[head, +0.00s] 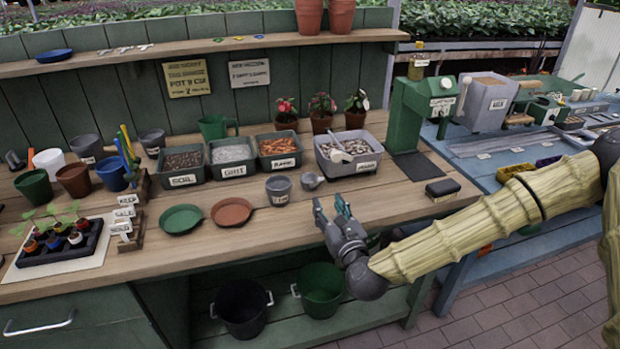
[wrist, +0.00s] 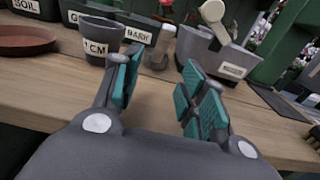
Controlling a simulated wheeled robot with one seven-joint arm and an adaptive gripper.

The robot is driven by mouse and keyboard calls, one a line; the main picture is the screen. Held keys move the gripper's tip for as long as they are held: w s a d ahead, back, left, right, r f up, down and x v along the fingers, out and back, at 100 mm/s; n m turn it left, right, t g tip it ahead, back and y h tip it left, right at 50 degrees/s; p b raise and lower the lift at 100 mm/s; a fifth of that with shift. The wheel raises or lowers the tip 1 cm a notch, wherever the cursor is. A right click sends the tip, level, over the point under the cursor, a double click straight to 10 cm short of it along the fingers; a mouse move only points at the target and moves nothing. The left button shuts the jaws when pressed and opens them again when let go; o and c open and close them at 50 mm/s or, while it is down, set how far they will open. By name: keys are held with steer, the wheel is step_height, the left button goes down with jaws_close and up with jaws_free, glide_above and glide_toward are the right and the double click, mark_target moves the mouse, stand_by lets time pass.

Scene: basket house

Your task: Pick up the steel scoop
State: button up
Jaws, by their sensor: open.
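A small grey scoop (head: 312,180), which looks like the steel scoop, lies on the wooden bench between a grey pot (head: 278,189) and a grey labelled bin (head: 349,167). In the wrist view a small metallic shape, likely this scoop (wrist: 157,60), shows beyond the gap between my fingers; its outline is unclear. My gripper (head: 330,207) is open and empty at the bench's front edge, in front of the scoop and apart from it. In the wrist view my gripper (wrist: 160,80) has its teal finger pads spread. A pale scoop (head: 338,151) rests in the grey bin.
Tubs of soil (head: 182,180), grit (head: 231,173) and bark (head: 280,163) stand behind. A green saucer (head: 181,219) and a terracotta saucer (head: 232,212) lie left. A dark brush-like block (head: 442,188) lies right. Bare bench (head: 385,195) shows right of my gripper.

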mark_target(317, 184)
steer(key=shift+w+a+r, duration=0.15)
steer(key=shift+w+r, duration=0.05)
steer(key=shift+w, duration=0.75)
steer(key=p+x, duration=0.1)
steer(key=x, duration=0.2)
steer(key=shift+w+a, duration=0.1)
steer(key=shift+w, duration=0.1)
steer(key=shift+w+a+r, duration=0.15)
steer(key=shift+r, duration=0.05)
steer(key=shift+p+x, duration=0.95)
steer(key=shift+x, duration=1.4)
steer(key=shift+f, duration=0.2)
jaws_close()
